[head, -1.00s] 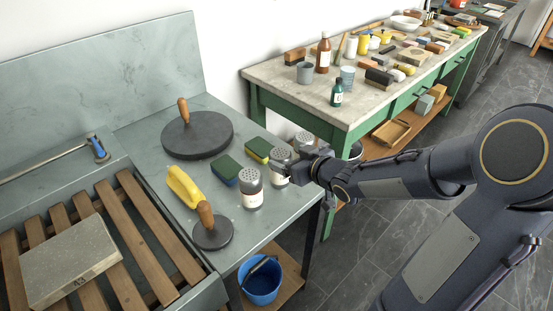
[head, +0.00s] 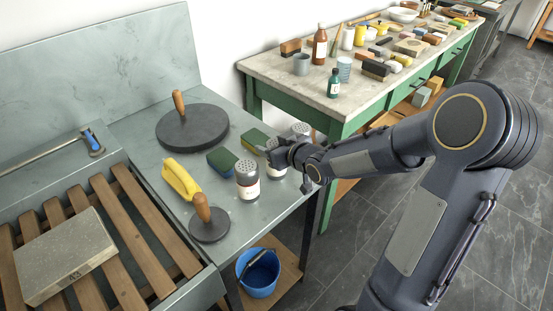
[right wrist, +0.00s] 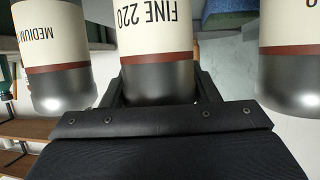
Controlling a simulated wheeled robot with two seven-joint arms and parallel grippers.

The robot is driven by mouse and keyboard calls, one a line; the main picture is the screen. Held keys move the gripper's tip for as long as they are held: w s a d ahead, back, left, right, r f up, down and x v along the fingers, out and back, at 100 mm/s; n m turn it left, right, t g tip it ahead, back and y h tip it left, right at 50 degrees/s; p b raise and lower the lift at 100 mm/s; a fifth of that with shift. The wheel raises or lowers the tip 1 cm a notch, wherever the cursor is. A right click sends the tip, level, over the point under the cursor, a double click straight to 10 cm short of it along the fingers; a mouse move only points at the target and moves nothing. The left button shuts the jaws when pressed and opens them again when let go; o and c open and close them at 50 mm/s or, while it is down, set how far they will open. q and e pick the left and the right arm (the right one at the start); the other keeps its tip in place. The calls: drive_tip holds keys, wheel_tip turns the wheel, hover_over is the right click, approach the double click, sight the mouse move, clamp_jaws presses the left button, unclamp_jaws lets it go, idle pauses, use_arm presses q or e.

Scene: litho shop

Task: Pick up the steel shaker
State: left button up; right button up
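Three steel shakers with pierced tops, cream labels and dark red bands stand on the grey-green counter. The front one (head: 247,180) is clear of my gripper. The middle one (head: 277,172) is partly hidden by my right gripper (head: 283,153); the back one (head: 301,130) is beyond it. In the right wrist view, the shaker marked FINE 220 (right wrist: 158,75) lies between my right fingers, one close on each side. I see no clear grip on it. A MEDIUM shaker (right wrist: 57,65) is at left and another (right wrist: 292,70) at right. My left gripper is out of view.
A slatted rack with a stone block (head: 65,255) is at left. A cluttered green bench (head: 290,88) stands behind.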

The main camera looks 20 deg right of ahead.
sight(273, 140)
drive_tip(key=c, duration=0.3)
drive_tip(key=shift+r, duration=0.2)
drive_tip(key=shift+r, duration=0.3)
wheel_tip(273, 140, up, 2)
drive_tip(key=shift+r+p, duration=0.1)
drive_tip(key=shift+p, duration=0.25)
drive_tip(key=s+r+p, duration=0.1)
drive_tip(key=r, duration=0.1)
drive_tip(key=s+d+r+p, duration=0.1)
drive_tip(key=r, duration=0.1)
drive_tip(key=s+r+p, duration=0.1)
drive_tip(key=r, duration=0.1)
drive_tip(key=shift+s+d+p, duration=0.25)
drive_tip(key=shift+s+p, duration=0.15)
drive_tip(key=shift+d+p+v, duration=0.2)
drive_tip(key=shift+p+v, duration=0.7)
drive_tip(key=shift+v, duration=0.85)
drive_tip(key=shift+d+p+v, duration=0.2)
drive_tip(key=shift+p+v, duration=0.65)
drive_tip(key=shift+v, duration=0.9)
drive_tip(key=shift+d+p+v, duration=0.15)
drive_tip(key=shift+p+v, duration=0.75)
drive_tip(key=shift+v, duration=0.85)
drive_tip(key=shift+w, duration=0.1)
